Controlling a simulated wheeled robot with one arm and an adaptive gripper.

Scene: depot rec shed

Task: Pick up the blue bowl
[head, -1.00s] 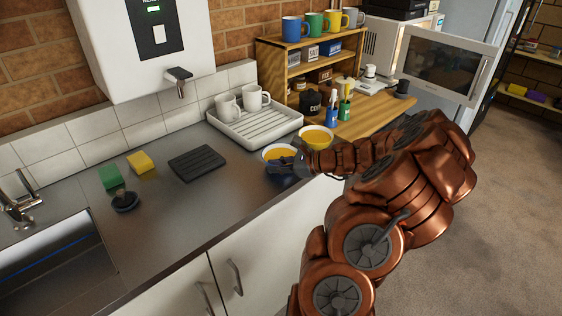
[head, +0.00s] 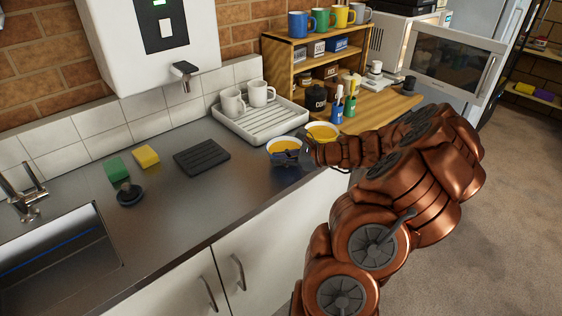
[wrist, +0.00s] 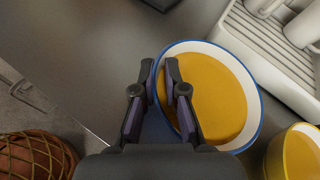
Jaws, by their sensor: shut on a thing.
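The blue bowl (head: 286,176) stands on the grey counter near its front edge, with a white-and-blue rim and orange-yellow contents. In the wrist view its rim (wrist: 260,98) shows at the centre right. My gripper (head: 289,155) reaches it from the right and is shut on the near part of its wall. In the wrist view my gripper's dark fingers (wrist: 161,68) straddle the rim, one outside and one over the inside. The bowl looks upright; its underside is hidden, so I cannot tell whether it touches the counter.
A yellow bowl (head: 322,132) with similar contents stands close behind the blue one. A white drying tray (head: 262,126) with two mugs is behind. A black ribbed mat (head: 202,157), sponges (head: 146,156) and a sink (head: 60,262) lie to the left. Bottles (head: 338,106) stand farther right.

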